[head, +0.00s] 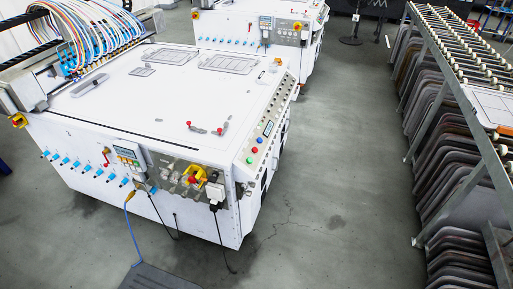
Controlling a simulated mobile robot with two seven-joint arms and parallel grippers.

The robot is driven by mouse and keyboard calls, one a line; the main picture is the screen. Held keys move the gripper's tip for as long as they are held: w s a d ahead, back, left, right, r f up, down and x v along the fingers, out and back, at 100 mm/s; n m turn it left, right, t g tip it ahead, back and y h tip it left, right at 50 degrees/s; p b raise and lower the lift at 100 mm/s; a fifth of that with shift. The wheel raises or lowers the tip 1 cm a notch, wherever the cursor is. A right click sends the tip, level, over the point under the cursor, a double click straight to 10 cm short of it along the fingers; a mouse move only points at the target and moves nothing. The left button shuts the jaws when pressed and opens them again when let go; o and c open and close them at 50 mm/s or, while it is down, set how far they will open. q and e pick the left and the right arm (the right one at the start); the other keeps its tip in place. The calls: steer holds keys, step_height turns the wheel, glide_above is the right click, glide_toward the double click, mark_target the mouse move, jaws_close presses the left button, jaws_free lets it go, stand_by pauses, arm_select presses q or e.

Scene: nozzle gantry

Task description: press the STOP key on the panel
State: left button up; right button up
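A white nozzle gantry machine (150,95) stands at the left. On its front face is a small grey keypad panel (128,157) with a display and coloured keys. Beside it is a red knob on a yellow base (194,175). A sloped control strip (268,128) runs along the machine's right edge. It carries a small screen and several round buttons, among them a red button (254,150). The lettering is too small to read, so I cannot tell which key is STOP. Neither of my grippers is in view.
A second white machine (240,25) stands behind. A rack (455,70) with rollers and dark trays lines the right side. Open grey floor (340,170) lies between. Cables hang from the near machine's front, and a dark mat (165,277) lies below it.

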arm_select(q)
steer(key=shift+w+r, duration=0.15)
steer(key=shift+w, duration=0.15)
